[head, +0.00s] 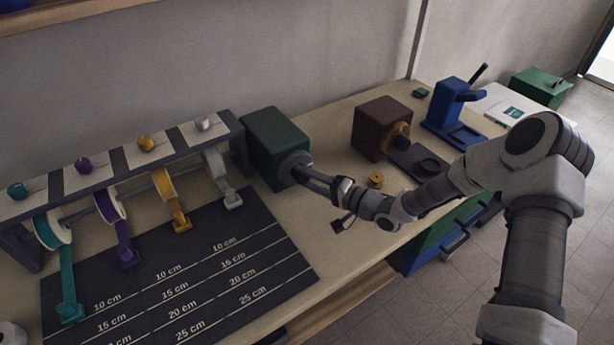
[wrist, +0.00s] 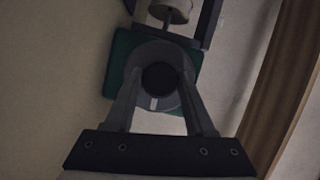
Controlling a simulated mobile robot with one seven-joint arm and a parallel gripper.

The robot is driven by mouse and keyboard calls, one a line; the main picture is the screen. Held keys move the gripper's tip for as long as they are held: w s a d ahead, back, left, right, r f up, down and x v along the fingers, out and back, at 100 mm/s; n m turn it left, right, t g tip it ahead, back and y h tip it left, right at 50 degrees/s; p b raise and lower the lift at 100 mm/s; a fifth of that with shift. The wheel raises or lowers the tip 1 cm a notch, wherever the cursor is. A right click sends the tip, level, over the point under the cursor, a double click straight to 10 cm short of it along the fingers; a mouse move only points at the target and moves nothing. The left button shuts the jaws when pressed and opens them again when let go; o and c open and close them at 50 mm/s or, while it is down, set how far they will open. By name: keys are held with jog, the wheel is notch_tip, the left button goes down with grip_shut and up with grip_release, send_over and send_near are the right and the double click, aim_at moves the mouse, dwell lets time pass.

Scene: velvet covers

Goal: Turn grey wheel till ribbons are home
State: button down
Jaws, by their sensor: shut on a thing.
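The grey wheel (head: 294,166) sits on the right face of a dark green box (head: 272,140) beside the spool rack. In the wrist view the wheel (wrist: 171,101) has a dark round hub and a pale mark at its lower edge. My gripper (head: 308,173) is shut on the wheel, one finger at each side. Teal (head: 66,275), purple (head: 122,236), yellow (head: 176,206) and white (head: 226,184) ribbons run down from their spools. Each ends in a matching tab, with the teal one reaching furthest forward in the picture.
The dark measuring mat (head: 215,265) with centimetre lines lies before the rack (head: 130,168). A brown box (head: 381,124) with an orange wheel, a small brass piece (head: 376,180) and a blue press (head: 447,108) stand to the right. Bare bench top (head: 325,232) lies below my arm.

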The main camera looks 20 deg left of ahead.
jog(key=shift+f+m+y+b, duration=0.1)
jog(key=shift+m+y+b, duration=0.65)
jog(key=shift+m, duration=1.25)
jog(key=shift+c, duration=1.2)
grip_release()
jog(key=v, duration=1.7)
jog(key=shift+s+d+f, duration=0.1)
jog(key=shift+s+f, duration=0.1)
jog(key=shift+s, duration=0.1)
jog(key=shift+d, duration=0.1)
